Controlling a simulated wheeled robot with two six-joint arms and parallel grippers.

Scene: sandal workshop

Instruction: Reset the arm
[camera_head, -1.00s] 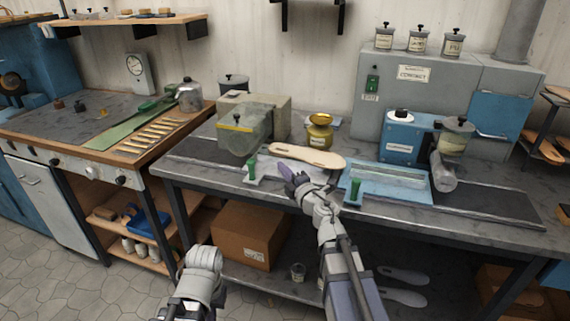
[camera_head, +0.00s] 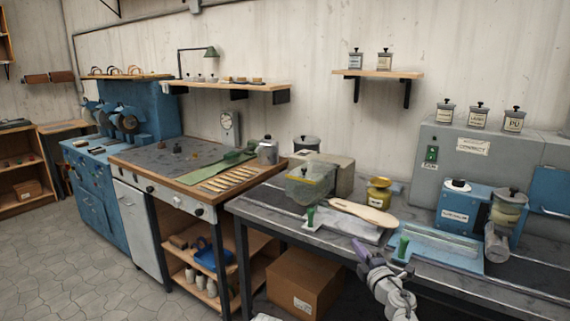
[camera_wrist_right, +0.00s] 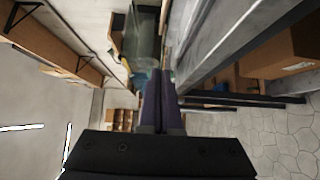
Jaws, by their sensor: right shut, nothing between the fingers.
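My right gripper (camera_head: 360,247) is at the front edge of the grey workbench (camera_head: 335,243), below the tan sole and to the left of the blue tray. Its purple fingers are together and empty. The closed fingers also show in the right wrist view (camera_wrist_right: 163,88), with nothing between them. My left gripper is out of the picture.
The tan sole (camera_head: 364,216) lies on the bench near a green-handled tool (camera_head: 310,218). A blue tray (camera_head: 446,247) and a blue machine (camera_head: 455,212) stand to the right. A cardboard box (camera_head: 303,287) is under the bench. Open floor (camera_head: 80,265) lies at left.

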